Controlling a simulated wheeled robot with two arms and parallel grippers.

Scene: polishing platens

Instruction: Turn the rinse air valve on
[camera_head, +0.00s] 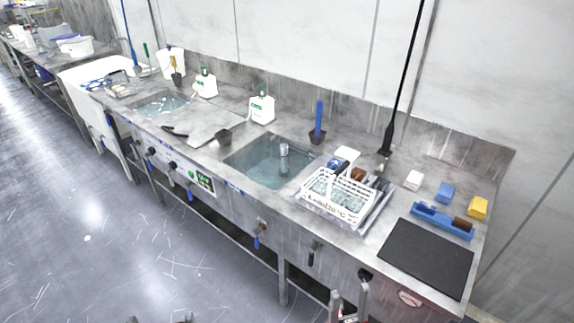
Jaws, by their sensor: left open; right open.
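Several small valves sit along the steel sink bench's front, and I cannot read a label that tells which is the rinse air valve. One valve with a brass-coloured body and a blue handle (257,241) hangs below the middle basin, its handle pointing down. A dark handle (314,252) is on the front panel to its right. Another blue handle (190,193) hangs below the control panel. My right gripper (349,302) is open and empty at the bottom, in front of the bench and apart from these valves. My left gripper (161,320) barely shows at the bottom edge, open.
The bench (400,205) carries a water-filled basin (268,165), a white rack (340,196), a black mat (426,258) and a blue tray (442,221). A lower shelf rail and bench legs stand beneath the front. The grey floor (110,240) at left is clear.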

